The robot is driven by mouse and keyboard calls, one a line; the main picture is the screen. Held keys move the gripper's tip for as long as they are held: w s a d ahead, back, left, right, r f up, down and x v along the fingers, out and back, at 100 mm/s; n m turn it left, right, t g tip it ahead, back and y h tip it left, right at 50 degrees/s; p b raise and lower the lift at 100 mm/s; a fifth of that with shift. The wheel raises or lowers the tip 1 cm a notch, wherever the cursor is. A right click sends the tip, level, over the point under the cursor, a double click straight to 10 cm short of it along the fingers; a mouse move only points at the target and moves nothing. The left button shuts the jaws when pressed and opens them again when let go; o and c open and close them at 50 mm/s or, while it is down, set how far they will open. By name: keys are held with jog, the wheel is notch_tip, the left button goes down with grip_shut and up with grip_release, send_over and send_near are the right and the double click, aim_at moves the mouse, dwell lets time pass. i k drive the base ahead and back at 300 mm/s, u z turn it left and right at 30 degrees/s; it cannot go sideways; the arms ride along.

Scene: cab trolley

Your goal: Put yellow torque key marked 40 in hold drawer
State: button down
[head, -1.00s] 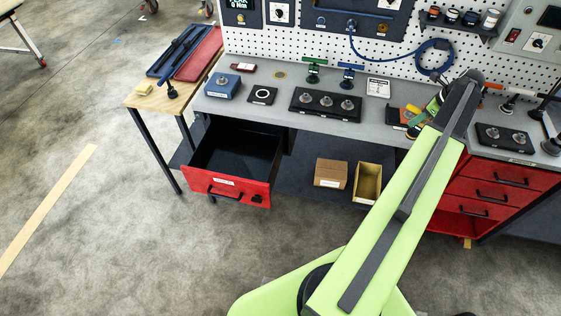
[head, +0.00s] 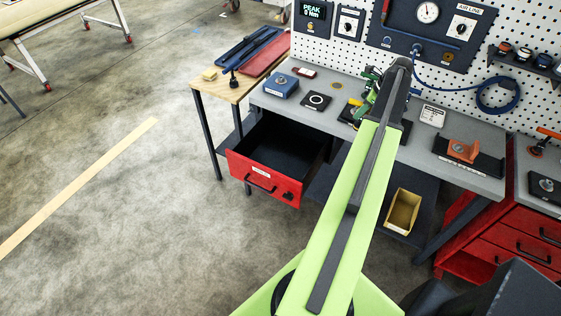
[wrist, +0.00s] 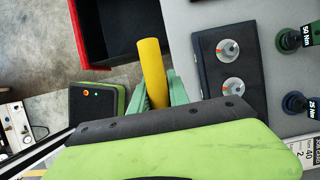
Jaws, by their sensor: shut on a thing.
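In the wrist view, my gripper (wrist: 156,93) is shut on a yellow key (wrist: 152,65), whose shaft-like body sticks out past the green fingers. No number on it can be read. In the head view, only a small yellow patch of the key (head: 355,102) shows beside my arm, above the bench, and the fingers are mostly hidden. The red hold drawer (head: 248,172) is pulled open under the bench's left part, and its dark inside looks empty. Its red edge shows in the wrist view (wrist: 77,35), up and left of the key.
The grey bench (head: 330,115) holds a blue box (head: 281,86) and a black ring plate (head: 316,101). A black knob panel (wrist: 230,65) lies right of the key in the wrist view, with green (wrist: 288,40) and blue (wrist: 294,103) keys beyond. A yellow bin (head: 403,211) sits below.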

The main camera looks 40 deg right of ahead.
aim_at(285, 160)
jog(key=i, duration=1)
